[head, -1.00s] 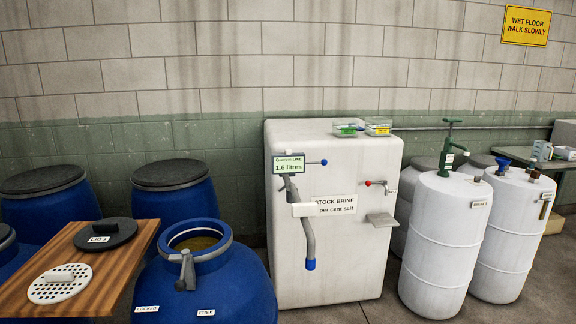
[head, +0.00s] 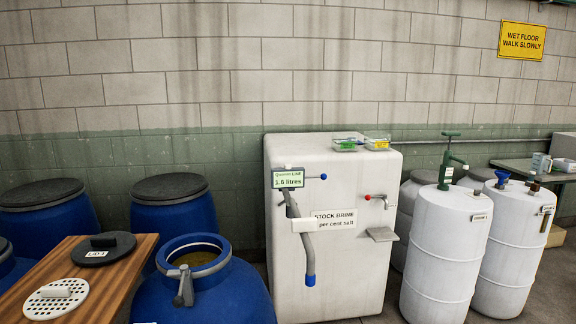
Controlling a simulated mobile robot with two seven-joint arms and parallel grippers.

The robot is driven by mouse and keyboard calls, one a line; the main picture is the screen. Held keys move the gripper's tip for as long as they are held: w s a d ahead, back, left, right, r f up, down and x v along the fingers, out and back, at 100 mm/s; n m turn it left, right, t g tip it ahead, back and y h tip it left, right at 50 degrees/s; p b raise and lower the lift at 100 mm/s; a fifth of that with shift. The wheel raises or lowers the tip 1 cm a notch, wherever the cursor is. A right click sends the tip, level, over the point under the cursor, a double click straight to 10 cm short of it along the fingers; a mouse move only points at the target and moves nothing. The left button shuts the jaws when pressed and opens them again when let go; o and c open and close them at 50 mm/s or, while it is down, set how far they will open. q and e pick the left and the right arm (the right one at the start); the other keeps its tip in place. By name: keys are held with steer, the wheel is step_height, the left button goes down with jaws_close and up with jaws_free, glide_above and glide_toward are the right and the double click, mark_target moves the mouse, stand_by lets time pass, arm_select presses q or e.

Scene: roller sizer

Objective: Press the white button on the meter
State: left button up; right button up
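The meter (head: 288,179) is a small box with a green-lit display reading 1.6 litres, at the upper front of the large white brine tank (head: 345,265) in the middle of the head view. A blue-tipped lever sticks out at its right side. A grey hose with a blue end hangs below the meter, beside a white block (head: 304,225). Neither of my grippers is in the head view.
Blue barrels stand at the left, one open-topped (head: 205,290) in front. A wooden board (head: 118,275) carries a lid and a perforated disc. A red-handled tap (head: 376,197) and STOCK BRINE label are on the tank. White drums (head: 445,250) stand to the right.

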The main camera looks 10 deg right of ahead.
jaws_close()
stand_by(1.3)
